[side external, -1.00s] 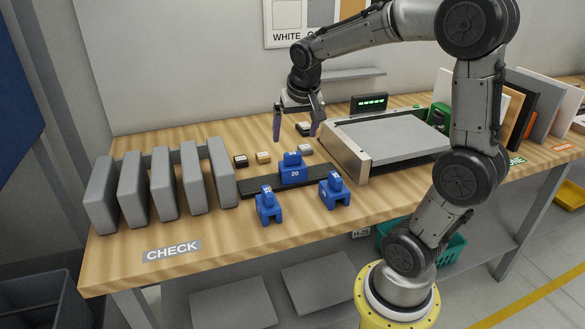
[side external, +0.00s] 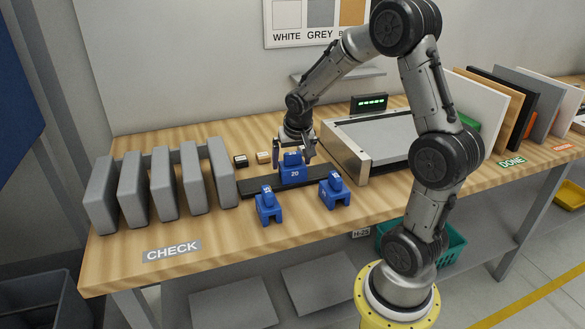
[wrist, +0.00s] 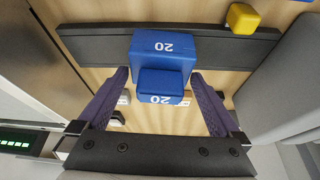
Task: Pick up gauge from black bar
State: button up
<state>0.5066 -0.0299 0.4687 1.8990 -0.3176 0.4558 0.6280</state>
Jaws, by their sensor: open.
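The blue gauge marked 20 (side external: 294,175) stands upright on the black bar (side external: 250,185). In the wrist view the gauge (wrist: 164,50) sits mid-frame on the bar (wrist: 88,45), with its stepped upper part towards me. My gripper (side external: 293,153) is open and points down at the gauge from above and behind. In the wrist view the purple fingers of my gripper (wrist: 160,80) lie on either side of the gauge's upper part, with a gap showing at least on the right. Whether a finger touches it I cannot tell.
Two more blue gauges, one left (side external: 268,207) and one right (side external: 334,192), stand in front of the bar. Grey upright panels (side external: 160,185) stand at left, a flat-topped machine (side external: 375,140) at right. A yellow block (wrist: 243,18) shows beside the gauge in the wrist view.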

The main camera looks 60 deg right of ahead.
jog(key=shift+x, duration=0.9)
jog(key=c, duration=1.2)
jog(key=shift+r, duration=0.1)
